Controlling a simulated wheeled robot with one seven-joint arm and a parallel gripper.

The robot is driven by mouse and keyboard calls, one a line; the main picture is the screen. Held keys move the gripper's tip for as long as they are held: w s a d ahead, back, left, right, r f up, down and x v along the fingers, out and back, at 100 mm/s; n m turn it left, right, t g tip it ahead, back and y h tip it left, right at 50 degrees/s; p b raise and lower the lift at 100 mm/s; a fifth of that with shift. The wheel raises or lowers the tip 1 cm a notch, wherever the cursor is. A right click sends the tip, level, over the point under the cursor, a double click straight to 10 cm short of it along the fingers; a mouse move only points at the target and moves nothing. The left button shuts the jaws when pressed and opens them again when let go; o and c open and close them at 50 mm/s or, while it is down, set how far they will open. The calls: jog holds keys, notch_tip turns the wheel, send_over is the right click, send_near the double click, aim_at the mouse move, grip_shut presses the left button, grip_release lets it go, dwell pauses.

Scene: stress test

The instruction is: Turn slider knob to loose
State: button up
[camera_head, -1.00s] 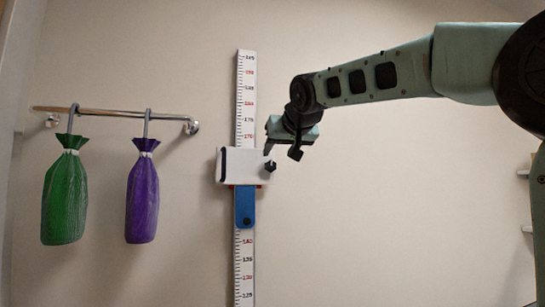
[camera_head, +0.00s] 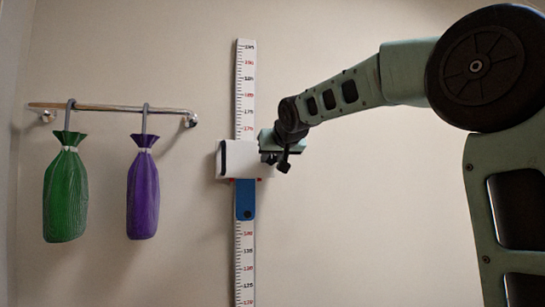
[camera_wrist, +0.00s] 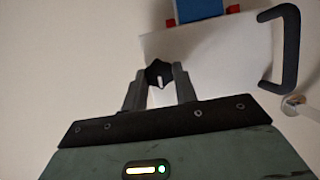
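The white slider box (camera_head: 236,160) sits on the tall measuring scale (camera_head: 244,270) on the wall; it also shows in the wrist view (camera_wrist: 215,55). Its black star-shaped knob (camera_wrist: 158,74) carries a short white mark that stands nearly upright in the wrist view. In the head view the knob is mostly hidden by my arm's end. My gripper (camera_wrist: 161,72) has one finger on each side of the knob. The fingers are parted, with what looks like a narrow gap to the knob. In the head view my gripper (camera_head: 270,156) is at the box's right side.
A blue piece (camera_head: 245,200) hangs below the box. A black handle (camera_wrist: 288,48) stands out from the box's side. Left of the scale, a metal rail (camera_head: 110,107) holds a green bag (camera_head: 66,192) and a purple bag (camera_head: 142,195). The wall right of the scale is bare.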

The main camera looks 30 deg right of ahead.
jog(key=shift+b, duration=0.35)
jog(key=shift+f+n+h+b, duration=0.25)
jog(key=shift+n+b, duration=0.25)
jog(key=shift+b, duration=0.25)
jog(key=n+h+b, duration=0.1)
jog(key=b, duration=0.2)
jog(key=shift+a+n, duration=0.15)
jog(key=shift+n, duration=0.15)
jog(key=n+h+b, duration=0.1)
jog(key=n+b, duration=0.1)
jog(key=n+h+b, duration=0.1)
jog(key=h+b, duration=0.1)
jog(key=b, duration=0.1)
jog(key=shift+w+a+f+n, duration=0.1)
jog(key=shift+a+f+n, duration=0.1)
jog(key=shift+n, duration=0.2)
jog(key=n+h+b, duration=0.2)
jog(key=n+b, duration=0.2)
jog(key=b, duration=0.1)
jog(key=shift+a+f, duration=0.1)
jog(key=shift+n+t+h+b, duration=0.35)
jog(key=shift+n+t+b, duration=0.25)
jog(key=shift+n+b, duration=0.75)
jog(key=shift+n, duration=0.35)
jog(key=o, duration=1)
